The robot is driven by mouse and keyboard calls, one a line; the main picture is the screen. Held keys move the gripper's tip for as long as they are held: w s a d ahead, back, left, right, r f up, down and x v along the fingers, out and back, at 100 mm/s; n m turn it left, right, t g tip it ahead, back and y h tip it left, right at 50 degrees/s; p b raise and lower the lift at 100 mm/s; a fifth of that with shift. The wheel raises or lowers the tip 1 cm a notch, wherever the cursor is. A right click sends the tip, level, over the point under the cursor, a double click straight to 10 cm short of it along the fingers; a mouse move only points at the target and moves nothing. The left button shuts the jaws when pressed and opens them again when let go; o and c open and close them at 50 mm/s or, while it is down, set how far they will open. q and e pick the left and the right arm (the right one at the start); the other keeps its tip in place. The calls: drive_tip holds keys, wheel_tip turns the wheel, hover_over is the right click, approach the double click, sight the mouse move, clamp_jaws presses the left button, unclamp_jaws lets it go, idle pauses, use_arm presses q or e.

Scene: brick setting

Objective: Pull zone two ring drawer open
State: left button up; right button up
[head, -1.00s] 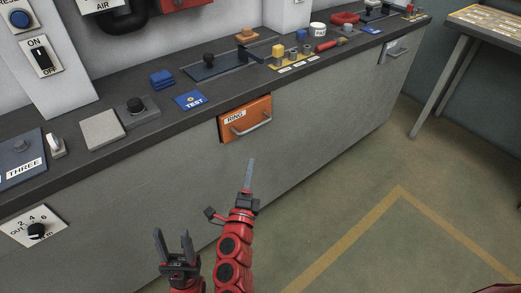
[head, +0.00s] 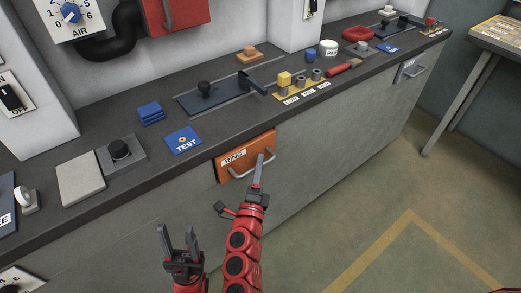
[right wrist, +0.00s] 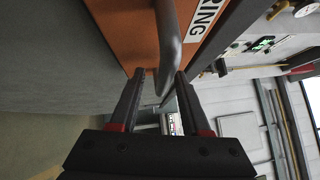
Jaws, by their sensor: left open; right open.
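The orange drawer front labelled RING (head: 232,160) sits in the grey cabinet face, just under the dark worktop, and looks closed. Its grey bar handle (head: 238,175) is partly hidden by my right gripper (head: 261,162), which is at the handle's right part. In the right wrist view, the handle (right wrist: 168,45) runs between the two fingertips of the right gripper (right wrist: 160,76), which is open with gaps beside the bar. The orange front (right wrist: 118,28) lies just beyond the tips. My left gripper (head: 177,236) is open and empty, lower left of the drawer.
The worktop above carries a blue TEST plate (head: 183,142), a dark slide with a knob (head: 204,98) and a yellow rack (head: 296,90). Another drawer handle (head: 416,70) is at the far right. A table (head: 497,38) stands right. The floor before the cabinet is clear.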

drive_tip(key=shift+w, duration=0.35)
drive_tip(key=shift+s+r, duration=0.1)
drive_tip(key=shift+c, duration=0.2)
clamp_jaws()
idle(1.0)
